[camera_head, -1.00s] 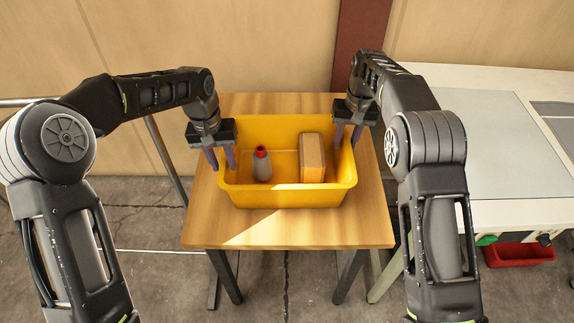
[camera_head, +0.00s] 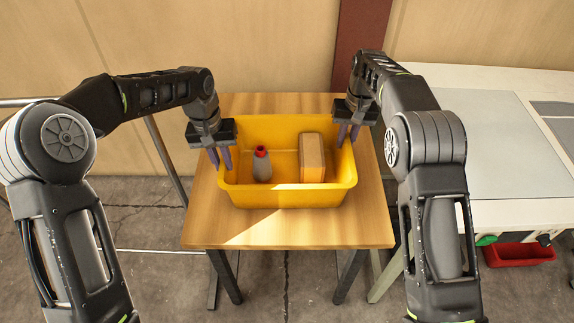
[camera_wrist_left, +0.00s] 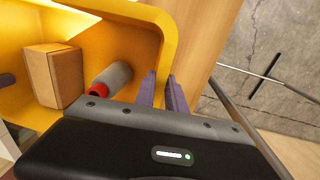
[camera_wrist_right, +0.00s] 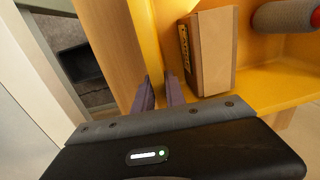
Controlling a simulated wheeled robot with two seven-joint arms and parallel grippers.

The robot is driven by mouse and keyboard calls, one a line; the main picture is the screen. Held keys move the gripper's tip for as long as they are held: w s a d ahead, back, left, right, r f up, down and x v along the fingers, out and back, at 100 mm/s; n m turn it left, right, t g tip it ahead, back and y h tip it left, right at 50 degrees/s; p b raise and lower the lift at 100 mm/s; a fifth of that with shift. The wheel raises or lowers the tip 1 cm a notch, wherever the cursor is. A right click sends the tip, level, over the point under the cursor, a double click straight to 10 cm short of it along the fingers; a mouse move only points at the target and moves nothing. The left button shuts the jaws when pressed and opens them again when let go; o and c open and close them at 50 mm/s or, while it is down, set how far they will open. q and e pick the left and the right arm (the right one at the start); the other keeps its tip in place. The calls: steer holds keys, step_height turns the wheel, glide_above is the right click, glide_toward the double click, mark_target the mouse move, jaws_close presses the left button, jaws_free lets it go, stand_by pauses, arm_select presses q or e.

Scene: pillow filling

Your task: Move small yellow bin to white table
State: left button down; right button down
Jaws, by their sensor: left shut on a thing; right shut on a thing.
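The yellow bin (camera_head: 280,197) stands on the small wooden table in the head view. A grey bottle with a red cap (camera_head: 262,168) and a brown box (camera_head: 312,160) are inside it. My left gripper (camera_head: 221,160) is shut on the bin's left wall, one finger on each side; the left wrist view shows the fingers (camera_wrist_left: 162,92) across the rim. My right gripper (camera_head: 348,133) is shut on the bin's right wall, and its fingers (camera_wrist_right: 160,92) straddle the rim in the right wrist view. The white table (camera_head: 460,110) stands to the right.
The wooden table (camera_head: 300,232) has bare top in front of the bin. The white table carries a flat grey panel (camera_head: 470,125) and has free room on top. A red bin (camera_head: 518,254) hangs below its front edge. A metal rail (camera_head: 165,160) is at the left.

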arm_select(q)
steer(key=shift+d+r, duration=0.1)
steer(key=shift+r, duration=0.1)
arm_select(e)
steer(key=shift+w+a+r, duration=0.1)
steer(key=shift+r, duration=0.05)
stand_by(0.4)
